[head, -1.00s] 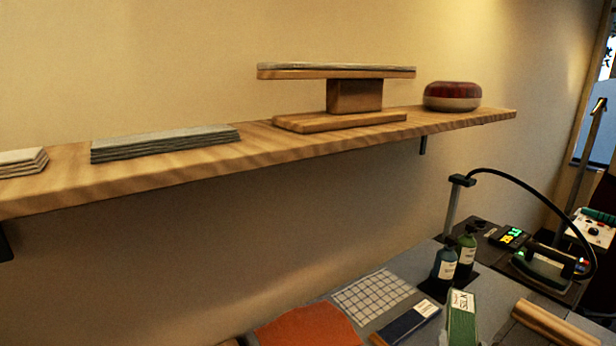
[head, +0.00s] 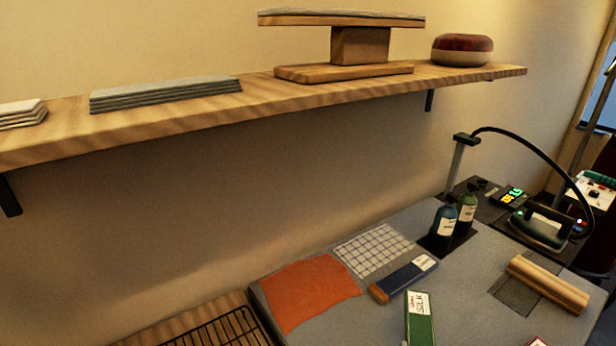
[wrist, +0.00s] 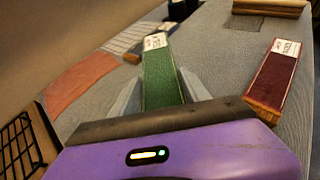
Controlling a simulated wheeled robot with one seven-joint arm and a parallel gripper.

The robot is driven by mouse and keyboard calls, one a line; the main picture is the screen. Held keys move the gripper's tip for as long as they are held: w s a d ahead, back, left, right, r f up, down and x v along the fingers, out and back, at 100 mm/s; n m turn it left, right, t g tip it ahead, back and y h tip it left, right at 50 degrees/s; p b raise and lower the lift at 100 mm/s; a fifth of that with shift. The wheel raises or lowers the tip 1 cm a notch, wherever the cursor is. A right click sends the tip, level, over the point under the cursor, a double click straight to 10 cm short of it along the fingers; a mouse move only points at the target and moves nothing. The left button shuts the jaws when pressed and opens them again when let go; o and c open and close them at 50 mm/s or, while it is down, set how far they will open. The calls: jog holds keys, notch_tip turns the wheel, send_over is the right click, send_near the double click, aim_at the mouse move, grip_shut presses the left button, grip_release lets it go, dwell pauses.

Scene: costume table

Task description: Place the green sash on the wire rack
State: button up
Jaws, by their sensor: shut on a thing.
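The green sash (head: 420,326) is a long green folded strip with a white label reading "SILK". It is cut off by the bottom edge of the head view. In the wrist view the green sash (wrist: 162,80) lies between the grey fingers of my gripper (wrist: 160,92), which is shut on it. Whether it is clear of the table surface I cannot tell. My gripper does not show in the head view. The black wire rack (head: 222,332) is at the bottom left of the head view, partly cut off. The wire rack (wrist: 16,145) also shows at the left of the wrist view.
An orange cloth (head: 310,290), a gridded cloth (head: 372,250) and a dark blue strip (head: 405,278) lie on the grey table mat (head: 330,325). A red strip (wrist: 275,78) lies right of my gripper. A wooden shelf (head: 260,105) runs above, along the wall.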

jog(key=shift+s+d+f+n+y, duration=0.1)
jog(key=shift+s+f+n+y, duration=0.45)
jog(key=shift+s+f, duration=0.45)
jog(key=shift+s+f+n+y, duration=0.25)
jog(key=shift+s+n+y, duration=0.1)
jog(key=shift+s+y, duration=0.1)
jog(key=shift+s+a+f+n+y, duration=0.1)
jog(key=shift+a+f+n+y, duration=0.05)
jog(key=shift+a+n+y, duration=0.2)
jog(key=shift+s+a+f+y, duration=0.1)
jog(key=shift+a+y, duration=0.15)
jog(key=shift+a, duration=0.45)
